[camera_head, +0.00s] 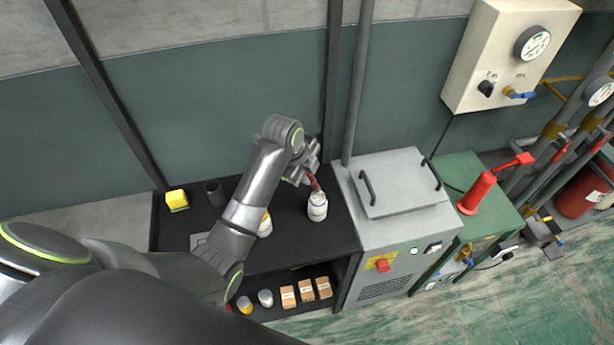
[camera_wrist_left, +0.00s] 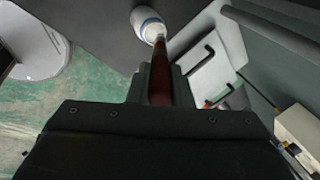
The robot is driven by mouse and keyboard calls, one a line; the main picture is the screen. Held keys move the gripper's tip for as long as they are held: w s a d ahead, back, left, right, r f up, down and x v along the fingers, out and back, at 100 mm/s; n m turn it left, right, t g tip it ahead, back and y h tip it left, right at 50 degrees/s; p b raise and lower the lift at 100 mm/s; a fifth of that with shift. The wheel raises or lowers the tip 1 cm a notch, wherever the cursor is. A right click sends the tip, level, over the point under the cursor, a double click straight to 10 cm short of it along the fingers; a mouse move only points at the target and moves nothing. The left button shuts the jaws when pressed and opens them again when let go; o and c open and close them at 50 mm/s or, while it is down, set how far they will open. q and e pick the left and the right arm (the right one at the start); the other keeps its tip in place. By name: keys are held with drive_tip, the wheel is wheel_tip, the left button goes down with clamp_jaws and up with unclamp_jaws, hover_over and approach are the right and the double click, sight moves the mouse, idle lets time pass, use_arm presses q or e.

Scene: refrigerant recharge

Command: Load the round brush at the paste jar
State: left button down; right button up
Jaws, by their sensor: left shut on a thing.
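The paste jar (camera_head: 317,208) is a white jar standing on the black shelf top (camera_head: 285,252), near its right edge. My left gripper (camera_head: 309,177) is just above the jar, shut on the round brush (camera_head: 315,185), whose dark red handle slants down to the jar's mouth. In the left wrist view, the brush (camera_wrist_left: 160,82) stands between the fingers and its far end meets the jar (camera_wrist_left: 147,22). The bristles are hidden, so I cannot tell how deep they are in the jar. My right gripper is not in view.
A yellow sponge (camera_head: 177,200) and a dark cup (camera_head: 214,192) stand at the shelf's left. A white and yellow container (camera_head: 265,226) is partly behind my arm. A grey machine (camera_head: 395,215) adjoins the shelf's right side. Small boxes (camera_head: 306,291) sit on the lower shelf.

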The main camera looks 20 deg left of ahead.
use_arm(q)
drive_tip(key=shift+r, duration=2.35)
drive_tip(key=shift+f, duration=0.1)
